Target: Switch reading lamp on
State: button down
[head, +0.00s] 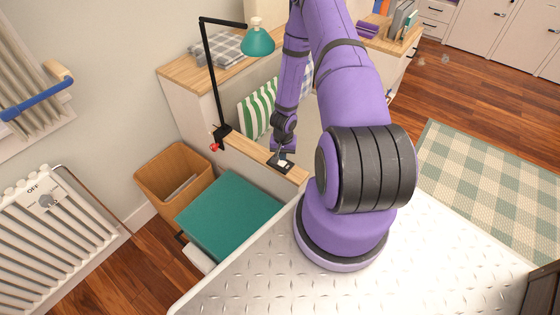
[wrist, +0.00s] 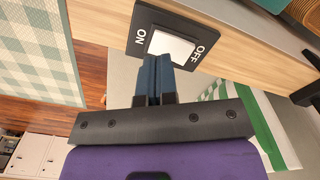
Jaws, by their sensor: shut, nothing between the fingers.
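The reading lamp has a teal shade (head: 257,41) on a black jointed arm, clamped to the edge of a wooden ledge; no glow shows under it. Its switch is a black plate (head: 287,168) on the ledge top. In the wrist view, the plate (wrist: 142,22) carries a white rocker (wrist: 174,46), with ON at the left and OFF at the right. My gripper (head: 281,157) is shut and empty, pointing at the switch. In the wrist view its blue fingertips (wrist: 154,58) overlap the rocker's near edge, towards the ON side. I cannot tell whether they touch it.
A red clamp knob (head: 214,147) sits at the lamp's foot. A green-striped cushion (head: 258,112) lies behind the ledge. A wooden bin (head: 172,172) and a teal-topped seat (head: 230,215) stand in front. A radiator (head: 50,235) is at the left.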

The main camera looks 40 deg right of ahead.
jog(key=shift+r, duration=2.2)
